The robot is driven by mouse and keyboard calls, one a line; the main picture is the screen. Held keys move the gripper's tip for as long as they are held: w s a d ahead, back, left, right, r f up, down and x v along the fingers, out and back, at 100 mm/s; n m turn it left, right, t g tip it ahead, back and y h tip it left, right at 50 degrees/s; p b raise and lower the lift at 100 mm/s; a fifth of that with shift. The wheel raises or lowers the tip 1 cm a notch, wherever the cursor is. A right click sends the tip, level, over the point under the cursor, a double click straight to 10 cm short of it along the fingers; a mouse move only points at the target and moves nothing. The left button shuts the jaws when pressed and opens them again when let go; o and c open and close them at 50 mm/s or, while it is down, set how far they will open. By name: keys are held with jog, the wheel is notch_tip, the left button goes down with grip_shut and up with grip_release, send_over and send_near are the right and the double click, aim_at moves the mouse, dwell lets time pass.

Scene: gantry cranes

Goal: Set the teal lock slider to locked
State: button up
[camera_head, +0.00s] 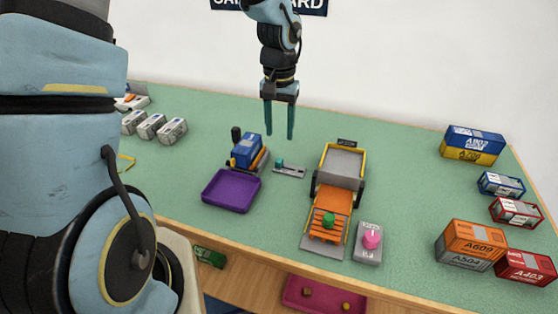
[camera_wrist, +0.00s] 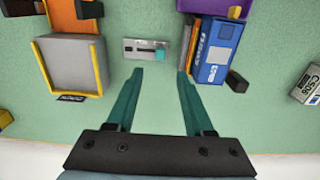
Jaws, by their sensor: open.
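The teal lock slider (camera_head: 280,163) is a small teal knob on a flat grey plate (camera_head: 292,170) on the green table. The knob stands at the plate's left end in the head view. In the wrist view the teal knob (camera_wrist: 153,55) shows toward the right part of the grey plate (camera_wrist: 130,48). Any locked or unlocked marking is too small to read. My gripper (camera_head: 279,135) is open and empty, its fingers pointing down above the table near the slider. In the wrist view my gripper (camera_wrist: 160,73) shows its fingertips apart, just short of the plate.
A blue container (camera_head: 247,150) on a carrier stands left of the slider, close by in the wrist view too (camera_wrist: 214,52). A purple tray (camera_head: 231,190) lies in front. A yellow-orange gantry ramp (camera_head: 332,205) stands right. Several containers (camera_head: 472,240) sit far right.

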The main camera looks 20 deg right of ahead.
aim_at(280, 160)
notch_tip(280, 160, down, 9)
jog(key=shift+f+p, duration=0.15)
jog(key=shift+p, duration=0.25)
grip_shut()
dwell(0.4)
dwell(1.0)
